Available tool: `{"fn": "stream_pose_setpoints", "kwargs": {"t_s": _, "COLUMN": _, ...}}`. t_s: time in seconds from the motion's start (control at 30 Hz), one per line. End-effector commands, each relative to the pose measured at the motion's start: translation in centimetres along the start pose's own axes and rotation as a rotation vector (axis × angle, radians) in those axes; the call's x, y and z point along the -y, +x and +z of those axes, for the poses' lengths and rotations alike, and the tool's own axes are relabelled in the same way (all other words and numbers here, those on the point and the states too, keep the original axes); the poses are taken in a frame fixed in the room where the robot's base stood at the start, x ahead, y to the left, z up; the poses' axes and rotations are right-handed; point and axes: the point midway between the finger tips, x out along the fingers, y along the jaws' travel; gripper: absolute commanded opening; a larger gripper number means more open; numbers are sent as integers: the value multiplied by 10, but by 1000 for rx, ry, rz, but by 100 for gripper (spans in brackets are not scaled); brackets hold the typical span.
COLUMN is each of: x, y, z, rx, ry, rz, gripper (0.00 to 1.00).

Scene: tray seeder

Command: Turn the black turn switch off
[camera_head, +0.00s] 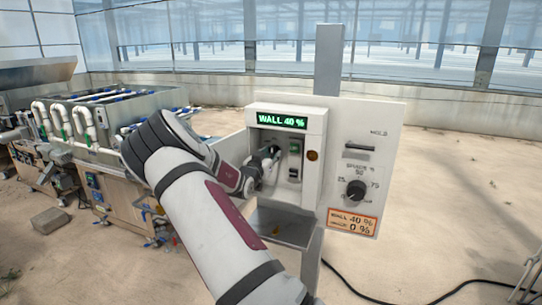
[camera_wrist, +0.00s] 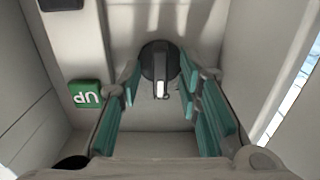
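The black turn switch (camera_wrist: 160,62) is a round black knob with a white pointer mark, set on the pale back wall of a recess. In the wrist view the pointer faces the bottom of the picture. My gripper (camera_wrist: 160,84) is open, its teal-padded fingers on the left and right of the knob. I cannot tell whether either finger touches it. In the head view my gripper (camera_head: 268,160) reaches into the recess of the white control box (camera_head: 313,130) and largely hides the switch.
The box display (camera_head: 281,121) reads WALL 40 %. A side panel (camera_head: 390,130) carries another black dial (camera_head: 355,189). A machine with white pipes (camera_head: 85,125) stands left; open floor lies right.

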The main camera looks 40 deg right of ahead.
Motion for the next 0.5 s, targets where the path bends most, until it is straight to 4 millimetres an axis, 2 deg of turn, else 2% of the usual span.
{"fn": "stream_pose_setpoints", "kwargs": {"t_s": 0.03, "x": 0, "y": 0, "z": 0, "rx": 0, "ry": 0, "rz": 0, "gripper": 32}}
{"fn": "stream_pose_setpoints", "kwargs": {"t_s": 0.17, "x": 0, "y": 0, "z": 0, "rx": 0, "ry": 0, "rz": 0, "gripper": 2}}
{"fn": "stream_pose_setpoints", "kwargs": {"t_s": 0.2, "x": 0, "y": 0, "z": 0, "rx": 0, "ry": 0, "rz": 0, "gripper": 0}}
{"fn": "stream_pose_setpoints", "kwargs": {"t_s": 0.5, "x": 1, "y": 0, "z": 0, "rx": 0, "ry": -11, "rz": 0, "gripper": 0}}
